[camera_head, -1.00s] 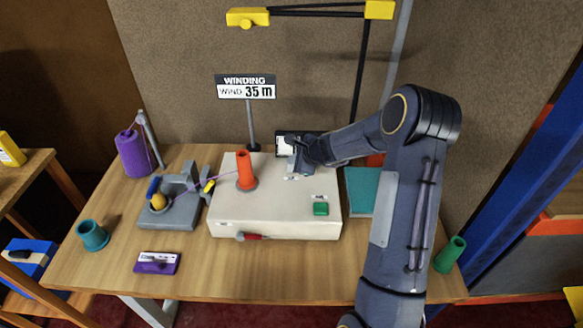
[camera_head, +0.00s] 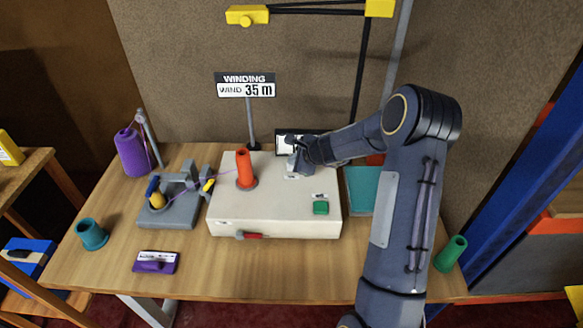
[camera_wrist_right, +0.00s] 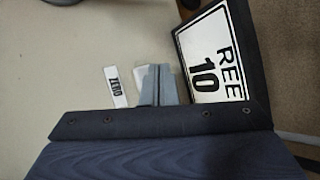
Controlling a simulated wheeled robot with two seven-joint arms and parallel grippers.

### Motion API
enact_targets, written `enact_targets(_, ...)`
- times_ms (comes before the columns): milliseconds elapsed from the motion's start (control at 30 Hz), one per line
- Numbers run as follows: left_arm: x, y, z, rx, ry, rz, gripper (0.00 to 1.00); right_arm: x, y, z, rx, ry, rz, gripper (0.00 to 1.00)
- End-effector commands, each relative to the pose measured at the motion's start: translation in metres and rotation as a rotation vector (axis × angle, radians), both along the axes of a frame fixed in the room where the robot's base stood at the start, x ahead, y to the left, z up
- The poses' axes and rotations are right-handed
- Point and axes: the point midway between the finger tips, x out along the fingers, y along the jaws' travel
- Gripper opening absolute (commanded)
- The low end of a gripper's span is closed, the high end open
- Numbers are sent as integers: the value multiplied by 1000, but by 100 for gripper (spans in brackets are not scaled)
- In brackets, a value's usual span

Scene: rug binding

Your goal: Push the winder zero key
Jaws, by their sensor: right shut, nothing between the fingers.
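The winder (camera_head: 275,208) is a cream box on the table with an upright orange cone (camera_head: 244,168) and a green button (camera_head: 320,208) on top. My right gripper (camera_head: 294,170) is over the back right of its top; its fingers (camera_wrist_right: 159,86) are shut and empty. In the right wrist view a white ZERO label (camera_wrist_right: 116,88) lies just left of the fingertips. A small pale piece (camera_wrist_right: 140,76), perhaps the zero key, shows between label and fingers, partly hidden by them. I cannot tell whether the fingers touch it. My left gripper is out of view.
A black-framed display (camera_wrist_right: 210,60) reading "REE" and 10 stands close to the right gripper. A sign (camera_head: 246,86) reads WIND 35 m. The table's front is mostly clear.

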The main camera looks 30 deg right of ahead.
Motion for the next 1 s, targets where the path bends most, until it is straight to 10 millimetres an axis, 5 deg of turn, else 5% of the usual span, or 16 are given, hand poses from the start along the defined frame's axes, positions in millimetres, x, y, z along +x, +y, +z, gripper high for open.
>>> enact_targets(1000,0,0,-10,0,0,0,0,0,0,-9,-1,0,1,0)
